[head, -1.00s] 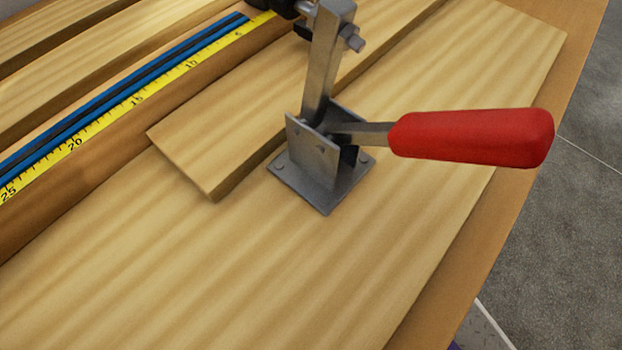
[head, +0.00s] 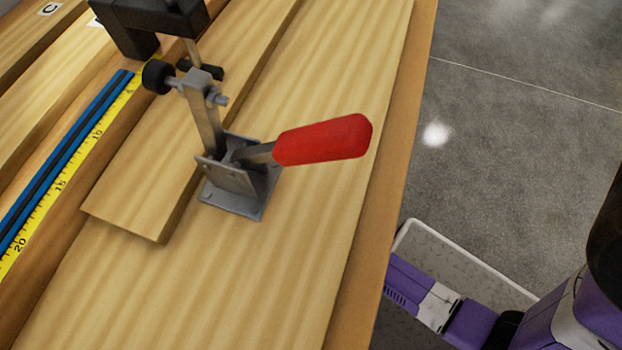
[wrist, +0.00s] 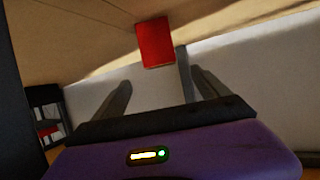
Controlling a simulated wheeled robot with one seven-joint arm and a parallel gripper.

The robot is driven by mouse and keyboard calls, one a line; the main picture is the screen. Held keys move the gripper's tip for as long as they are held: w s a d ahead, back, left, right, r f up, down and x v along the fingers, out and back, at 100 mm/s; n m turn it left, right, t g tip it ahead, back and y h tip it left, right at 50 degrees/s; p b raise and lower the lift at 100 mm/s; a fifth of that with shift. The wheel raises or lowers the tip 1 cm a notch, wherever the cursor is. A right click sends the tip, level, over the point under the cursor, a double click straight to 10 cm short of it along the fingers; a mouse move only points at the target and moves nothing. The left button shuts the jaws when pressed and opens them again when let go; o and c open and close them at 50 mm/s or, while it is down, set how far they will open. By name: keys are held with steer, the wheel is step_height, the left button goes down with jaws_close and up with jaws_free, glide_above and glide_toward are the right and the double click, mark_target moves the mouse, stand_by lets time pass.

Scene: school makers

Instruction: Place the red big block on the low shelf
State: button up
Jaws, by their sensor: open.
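In the wrist view a red block (wrist: 155,45) stands against a wooden surface, beyond the fingertips and roughly centred between them. My gripper (wrist: 162,88) is open and empty, its two fingers apart and pointing toward the block. I cannot tell the exact gap between them. In the head view neither the block nor the gripper's fingers can be made out. I cannot identify the low shelf for certain in either view.
A metal toggle clamp (head: 235,172) with a red handle (head: 322,140) is on the wooden workbench (head: 250,270). A yellow tape measure (head: 58,186) lies to its left. Open grey floor (head: 510,150) lies right. A dark rack (wrist: 45,100) holding something red shows in the wrist view.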

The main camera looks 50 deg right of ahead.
steer(key=s+a+r+n+t+y, duration=0.1)
steer(key=s+a+r, duration=0.1)
steer(key=s+r, duration=2.1)
step_height(320, 180, up, 3)
